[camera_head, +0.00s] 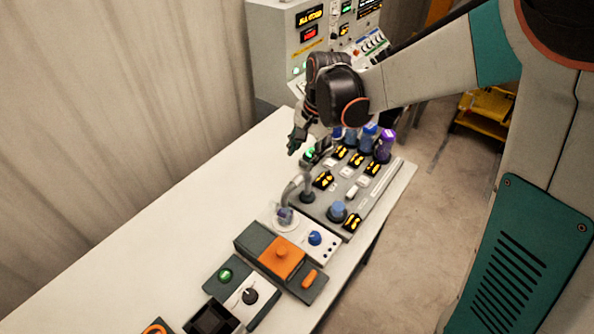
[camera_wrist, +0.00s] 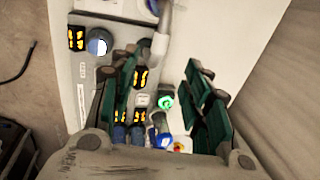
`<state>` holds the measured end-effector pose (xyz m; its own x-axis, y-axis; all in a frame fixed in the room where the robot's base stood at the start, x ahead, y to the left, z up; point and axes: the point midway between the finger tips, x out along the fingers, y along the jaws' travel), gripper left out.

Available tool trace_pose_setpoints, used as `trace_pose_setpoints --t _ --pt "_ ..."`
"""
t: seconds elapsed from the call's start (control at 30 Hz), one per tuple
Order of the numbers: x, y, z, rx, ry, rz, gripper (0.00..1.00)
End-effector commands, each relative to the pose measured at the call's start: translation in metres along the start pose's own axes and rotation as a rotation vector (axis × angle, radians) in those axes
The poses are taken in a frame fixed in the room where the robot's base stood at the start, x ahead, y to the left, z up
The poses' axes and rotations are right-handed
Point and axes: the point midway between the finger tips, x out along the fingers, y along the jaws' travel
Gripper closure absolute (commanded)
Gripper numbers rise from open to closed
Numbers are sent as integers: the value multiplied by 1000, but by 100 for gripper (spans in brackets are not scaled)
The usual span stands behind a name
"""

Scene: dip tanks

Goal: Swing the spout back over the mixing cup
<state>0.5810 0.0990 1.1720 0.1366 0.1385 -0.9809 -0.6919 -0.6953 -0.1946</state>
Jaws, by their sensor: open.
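The grey, curved spout (camera_head: 292,187) stands at the near left corner of the dispensing panel. Its bent tube shows close above the clear mixing cup (camera_head: 285,216), but I cannot tell whether its outlet is exactly over it. In the wrist view the grey tube (camera_wrist: 164,22) lies at the top, just beyond the fingertips. My gripper (camera_head: 306,149) is open above the panel's left edge, on the far side of the spout. In the wrist view my gripper (camera_wrist: 167,60) has its green fingers wide apart, with nothing held between them.
The dispensing panel (camera_head: 382,191) carries yellow-lit displays and a blue knob (camera_head: 337,210). Blue and purple bottles (camera_head: 384,145) stand at its far end. An orange-topped box (camera_head: 281,257) is nearer. A control cabinet (camera_head: 280,60) stands behind. The white table's left part (camera_head: 190,220) is clear.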

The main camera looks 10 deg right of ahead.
Motion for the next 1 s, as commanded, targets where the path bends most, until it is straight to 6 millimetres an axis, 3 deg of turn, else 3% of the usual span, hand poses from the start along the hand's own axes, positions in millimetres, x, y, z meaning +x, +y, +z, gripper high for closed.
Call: trace_pose_setpoints --t 0.5,0.7,1.0 --pt "98 0 0 -1 1 -1 56" --pt "118 0 0 -1 1 -1 56" --pt "123 0 0 -1 1 -1 56"
